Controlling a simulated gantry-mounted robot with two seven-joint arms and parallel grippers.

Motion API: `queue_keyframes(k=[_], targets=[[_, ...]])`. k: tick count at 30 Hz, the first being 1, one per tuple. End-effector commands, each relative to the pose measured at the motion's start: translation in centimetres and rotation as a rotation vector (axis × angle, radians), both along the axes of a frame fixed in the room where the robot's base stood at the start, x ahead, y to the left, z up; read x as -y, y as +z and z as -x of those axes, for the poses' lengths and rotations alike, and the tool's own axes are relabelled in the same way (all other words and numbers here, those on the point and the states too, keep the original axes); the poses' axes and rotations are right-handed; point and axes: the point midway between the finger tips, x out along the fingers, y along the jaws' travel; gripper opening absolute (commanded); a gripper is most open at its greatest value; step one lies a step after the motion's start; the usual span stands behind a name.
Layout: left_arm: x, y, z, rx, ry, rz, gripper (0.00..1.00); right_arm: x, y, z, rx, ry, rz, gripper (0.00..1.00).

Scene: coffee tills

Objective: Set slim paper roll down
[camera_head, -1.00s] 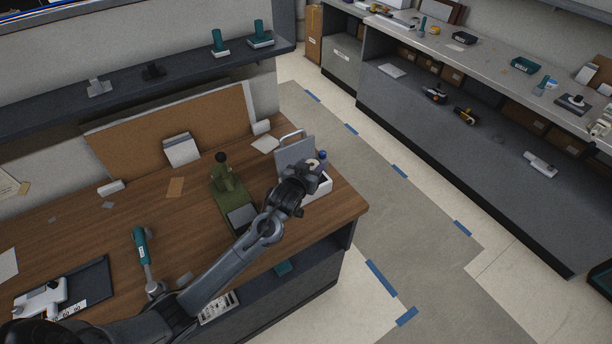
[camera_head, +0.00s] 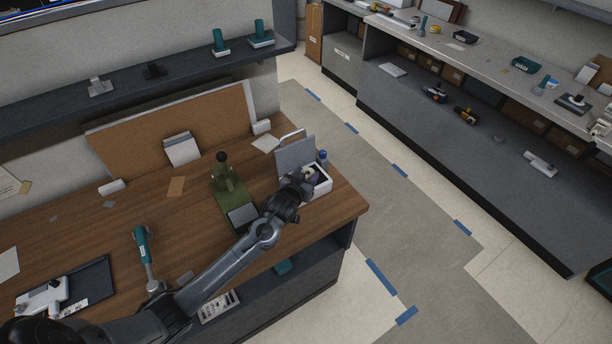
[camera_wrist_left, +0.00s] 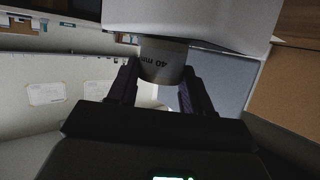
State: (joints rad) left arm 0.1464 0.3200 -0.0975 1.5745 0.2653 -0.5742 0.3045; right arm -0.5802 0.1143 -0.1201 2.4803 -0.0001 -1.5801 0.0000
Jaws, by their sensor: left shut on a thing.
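The slim paper roll (camera_wrist_left: 162,62) is pale with a dark "40 mm" print. In the left wrist view it sits between the two dark fingers of my left gripper (camera_wrist_left: 158,88), which is shut on it. In the head view my left gripper (camera_head: 294,189) is at the near left side of a white box-shaped device (camera_head: 321,186) with a raised grey lid (camera_head: 296,154). The roll cannot be made out clearly there. In the wrist view a large white body (camera_wrist_left: 190,15) borders the roll's upper end; whether they touch is unclear. My right gripper is not in view.
A green stand with a black knob (camera_head: 226,178) is left of my gripper. A blue-capped bottle (camera_head: 322,157) stands behind the white device. A teal-handled tool (camera_head: 142,245) and a dark tray (camera_head: 92,278) are farther left. Bare wooden counter (camera_head: 345,200) lies right of the device.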

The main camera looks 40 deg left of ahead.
Motion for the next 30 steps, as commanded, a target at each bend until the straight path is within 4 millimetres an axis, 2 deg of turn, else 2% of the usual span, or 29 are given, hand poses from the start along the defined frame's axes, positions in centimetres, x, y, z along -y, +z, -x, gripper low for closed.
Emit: queue_keyframes(k=[2, 3, 7, 20, 25, 30], targets=[[0.0, -0.3, 0.0, 0.0, 0.0, 0.0, 0.18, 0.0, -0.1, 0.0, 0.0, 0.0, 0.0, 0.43], [0.0, -0.2, 0.0, 0.0, 0.0, 0.0, 0.54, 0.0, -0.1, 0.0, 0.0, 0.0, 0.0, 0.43], [0.0, -0.2, 0.0, 0.0, 0.0, 0.0, 0.74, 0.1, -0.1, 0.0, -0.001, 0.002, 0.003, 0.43], [0.1, 0.2, 0.3, 0.0, -0.001, 0.0, 0.75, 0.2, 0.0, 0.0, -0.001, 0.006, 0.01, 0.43], [0.8, 0.8, 2.0, 0.0, -0.002, 0.001, 0.75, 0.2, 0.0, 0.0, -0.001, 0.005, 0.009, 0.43], [1.7, 1.8, 4.7, -0.001, -0.002, 0.001, 0.75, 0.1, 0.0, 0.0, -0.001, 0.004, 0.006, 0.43]])
